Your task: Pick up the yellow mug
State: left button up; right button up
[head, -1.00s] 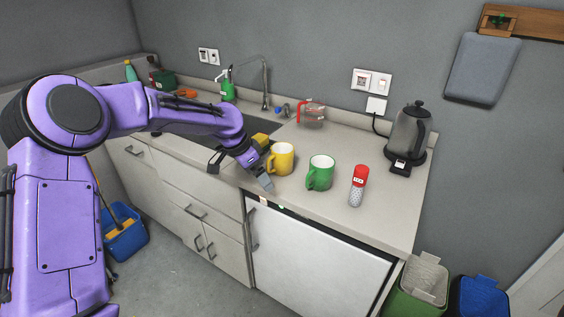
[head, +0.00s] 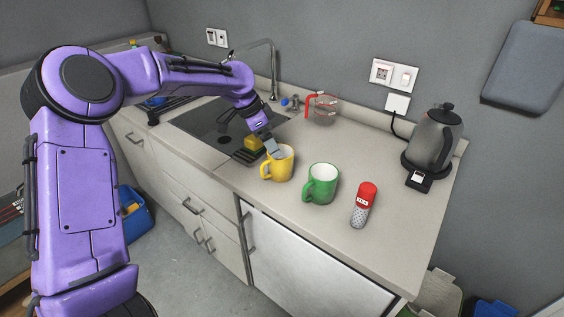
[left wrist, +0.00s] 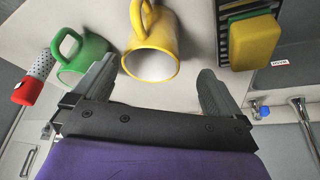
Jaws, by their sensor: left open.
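The yellow mug (head: 281,166) stands upright on the counter, its handle toward the front left. It also shows in the left wrist view (left wrist: 153,40), its open mouth toward the camera. My left gripper (head: 272,147) is at the mug's upper left rim in the head view. In the left wrist view the left gripper (left wrist: 155,85) is open, its fingers apart with the mug beyond the gap. Nothing is held. Whether a finger touches the rim I cannot tell. My right gripper is not in view.
A green mug (head: 323,184) stands to the right, then a red-capped shaker (head: 364,206). A yellow sponge (head: 251,146) in a dark holder is close left, beside the sink (head: 205,122). A glass jug (head: 322,108) and kettle (head: 434,140) stand behind. The counter's right front is clear.

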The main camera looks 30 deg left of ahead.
aim_at(276, 166)
pick_arm(q)
jog(key=x, duration=0.2)
jog(key=p+x, duration=0.1)
jog(key=x, duration=0.2)
jog(key=d+x, duration=0.1)
jog(key=x, duration=0.2)
jog(key=shift+s+r+p, duration=0.1)
jog(key=shift+s+p, duration=0.05)
jog(key=shift+p, duration=0.15)
jog(key=c, duration=1.1)
